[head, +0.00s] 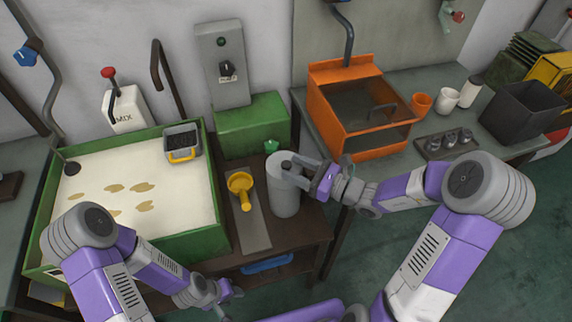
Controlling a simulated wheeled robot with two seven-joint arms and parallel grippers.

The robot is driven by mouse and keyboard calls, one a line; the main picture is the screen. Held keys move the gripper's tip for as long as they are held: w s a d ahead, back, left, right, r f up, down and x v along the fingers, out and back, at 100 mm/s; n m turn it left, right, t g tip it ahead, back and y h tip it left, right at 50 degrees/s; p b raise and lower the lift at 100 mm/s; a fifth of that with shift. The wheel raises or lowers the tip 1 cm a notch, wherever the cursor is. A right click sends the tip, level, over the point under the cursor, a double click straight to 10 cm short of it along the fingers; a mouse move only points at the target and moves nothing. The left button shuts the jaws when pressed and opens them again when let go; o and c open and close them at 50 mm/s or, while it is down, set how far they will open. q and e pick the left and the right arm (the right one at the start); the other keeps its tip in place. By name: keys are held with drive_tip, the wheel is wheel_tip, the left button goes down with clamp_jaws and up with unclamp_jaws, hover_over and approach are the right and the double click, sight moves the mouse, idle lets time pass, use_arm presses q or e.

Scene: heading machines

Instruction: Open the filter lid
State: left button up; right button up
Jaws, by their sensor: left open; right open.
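A grey upright cylinder (284,197) stands on the dark wooden table, with a round top and a small knob (286,165) on it. It looks like a lidded canister, and its top appears closed. My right gripper (299,173) is open at the top right of the cylinder, its fingers reaching over the rim near the knob. I cannot tell whether they touch it. An orange box (335,127) with a dark clear sloping cover and a handle stands to the right; its cover looks shut. My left gripper (228,297) is open and low, in front of the table.
A yellow scoop (241,185) lies left of the cylinder on a grey strip. A green-rimmed tray (215,205) of pale material with a small dark basket (182,140) is at left. A green box (252,125) is behind. Cups (446,98) and a black bin (520,108) are at right.

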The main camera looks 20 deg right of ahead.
sight(286, 163)
drive_tip(key=shift+x, duration=1.65)
drive_tip(key=shift+c, duration=0.5)
clamp_jaws()
